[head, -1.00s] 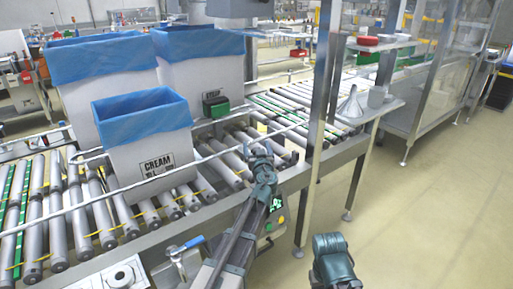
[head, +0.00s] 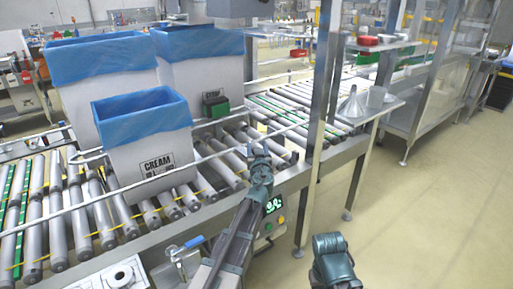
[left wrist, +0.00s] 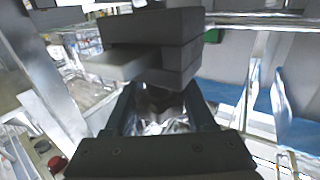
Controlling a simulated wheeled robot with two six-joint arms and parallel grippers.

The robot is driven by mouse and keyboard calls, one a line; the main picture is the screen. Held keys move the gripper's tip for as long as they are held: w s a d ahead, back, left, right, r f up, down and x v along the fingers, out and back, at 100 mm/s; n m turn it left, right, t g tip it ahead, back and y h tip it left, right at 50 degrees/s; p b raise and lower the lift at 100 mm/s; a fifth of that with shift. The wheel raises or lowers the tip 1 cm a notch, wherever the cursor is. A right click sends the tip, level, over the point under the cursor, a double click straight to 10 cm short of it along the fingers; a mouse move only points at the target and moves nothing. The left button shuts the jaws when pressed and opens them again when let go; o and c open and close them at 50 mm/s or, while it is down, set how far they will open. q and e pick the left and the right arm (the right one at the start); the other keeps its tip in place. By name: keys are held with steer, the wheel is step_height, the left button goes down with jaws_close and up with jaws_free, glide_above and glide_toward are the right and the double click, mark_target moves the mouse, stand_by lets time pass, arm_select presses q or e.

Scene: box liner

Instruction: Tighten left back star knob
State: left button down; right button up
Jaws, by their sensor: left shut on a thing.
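My left gripper (head: 260,153) reaches over the near rail of the roller conveyor, to the right of the small white CREAM box. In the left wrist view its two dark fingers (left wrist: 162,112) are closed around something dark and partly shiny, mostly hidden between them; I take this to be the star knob. A dark stepped block (left wrist: 150,40) sits just beyond the fingertips. In the head view the knob is too small and covered to make out. Part of my right arm shows at the bottom right, but its fingers do not show.
The CREAM box (head: 150,160) with a blue liner stands on the rollers (head: 95,215), with two larger lined boxes behind. A steel post (head: 318,120) rises right of my left gripper. The right floor is clear.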

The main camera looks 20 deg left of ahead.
arm_select(q)
steer(key=m+h, duration=0.2)
steer(key=h, duration=0.1)
steer(key=d+m+h, duration=0.1)
steer(key=m+h, duration=0.1)
steer(key=h, duration=0.1)
steer(key=m+h, duration=0.2)
steer(key=h, duration=0.2)
steer(key=shift+w+d+m+t, duration=0.15)
steer(key=shift+d+m+t, duration=0.1)
steer(key=shift+m+t, duration=0.05)
steer(key=shift+s+d+m+g+h, duration=0.1)
steer(key=shift+d+m+g+h, duration=0.1)
steer(key=shift+m+g+h, duration=0.6)
steer(key=shift+s+d+m+g+h, duration=0.1)
steer(key=shift+d+m+g+h, duration=0.2)
steer(key=shift+m+h, duration=0.95)
steer(key=shift+s+d+m+g+h, duration=0.15)
steer(key=shift+m+g+h, duration=0.4)
steer(key=shift+h, duration=1)
steer(key=shift+d, duration=0.1)
steer(key=shift+c, duration=1.1)
jaws_free()
steer(key=v, duration=1.4)
steer(key=shift+w, duration=0.15)
